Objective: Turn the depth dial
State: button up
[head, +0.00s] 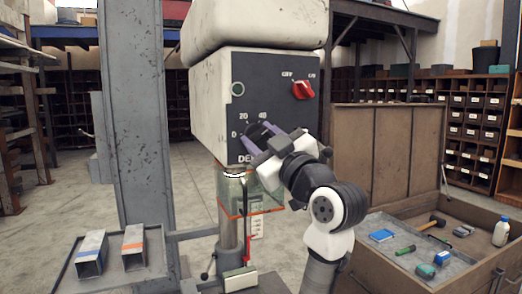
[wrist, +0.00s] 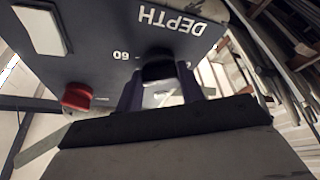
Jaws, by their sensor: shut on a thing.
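The depth dial (wrist: 158,70) is a black knob on the dark front panel of the machine head. In the wrist view it sits between my two purple fingers, with "DEPTH" and the number 60 printed beside it. My gripper (head: 262,140) is shut on the dial at the lower part of the panel in the head view. The scale marks 0, 20 and 40 show there to the left of and above the fingers. My fingers and wrist hide most of the dial and part of the word below it. I cannot read where the dial points.
A clear guard (head: 230,194) hangs below the head. A bench with an open tray (head: 375,225) of tools stands right. Two metal tubes lie lower left.

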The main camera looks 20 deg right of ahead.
jog(key=n+g+y+b, duration=0.1)
jog(key=n, duration=0.2)
jog(key=n+y+b, duration=0.1)
jog(key=n, duration=0.2)
jog(key=shift+d+g, duration=0.1)
jog(key=shift+g, duration=0.3)
jog(key=n+g, duration=0.1)
jog(key=n, duration=0.1)
jog(key=n+g, duration=0.1)
jog(key=n, duration=0.2)
jog(key=shift+r+y, duration=0.2)
jog(key=shift+y, duration=0.2)
jog(key=n, duration=0.2)
jog(key=n+g, duration=0.1)
jog(key=n, duration=0.1)
jog(key=shift+r+g+h+p, duration=0.15)
jog(key=shift+g+h+p, duration=0.15)
jog(key=shift+h+p, duration=0.1)
jog(key=shift+n+g+h+p, duration=0.5)
jog(key=shift+n+g, duration=0.1)
jog(key=shift+n, duration=1.3)
jog(key=o, duration=1)
jog(key=shift+s, duration=0.1)
